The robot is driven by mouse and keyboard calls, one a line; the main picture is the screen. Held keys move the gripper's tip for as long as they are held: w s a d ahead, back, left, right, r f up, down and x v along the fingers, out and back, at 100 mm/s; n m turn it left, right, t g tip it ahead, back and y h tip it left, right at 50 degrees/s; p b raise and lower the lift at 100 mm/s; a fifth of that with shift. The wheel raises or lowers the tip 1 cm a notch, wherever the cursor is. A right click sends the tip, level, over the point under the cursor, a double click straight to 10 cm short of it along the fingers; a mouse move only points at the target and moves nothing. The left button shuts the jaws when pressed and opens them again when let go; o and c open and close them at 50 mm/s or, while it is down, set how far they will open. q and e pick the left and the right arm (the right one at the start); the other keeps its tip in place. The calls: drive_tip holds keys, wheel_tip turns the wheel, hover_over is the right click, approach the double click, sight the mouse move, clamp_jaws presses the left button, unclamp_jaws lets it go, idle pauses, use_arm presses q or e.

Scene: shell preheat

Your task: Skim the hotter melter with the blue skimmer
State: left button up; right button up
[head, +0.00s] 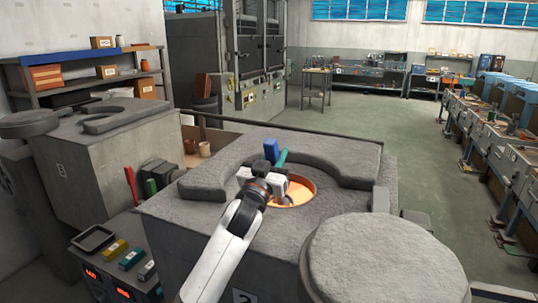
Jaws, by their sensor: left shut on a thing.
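My left gripper (264,182) is above the near melter (190,225), at the left edge of its round opening. It is shut on the blue skimmer (271,150), whose blue handle stands up just beyond the fingers. A teal-green bar shows beside the handle. The skimmer's lower end is hidden by the gripper. The opening (300,190) glows orange, and a raised grey collar curves around its far side. A second melter (85,165) stands at the left; its opening is hidden from this angle. Two red displays (91,274) sit at lower left, too small to read. My right gripper is out of view.
A thick round lid (385,260) fills the near right beside the opening. Another lid (30,123) is at far left. Red (130,183) and green (150,187) handles stand between the melters. A black tray (93,239) lies near coloured blocks. Open floor lies behind.

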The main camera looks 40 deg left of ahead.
use_arm(q)
drive_tip(key=shift+d+r, duration=0.25)
drive_tip(key=shift+d, duration=0.3)
wheel_tip(320, 180, up, 8)
drive_tip(key=p, duration=0.7)
drive_tip(key=shift+r+p, duration=0.25)
drive_tip(key=shift+p, duration=0.1)
wheel_tip(320, 180, up, 2)
drive_tip(key=shift+r, duration=0.2)
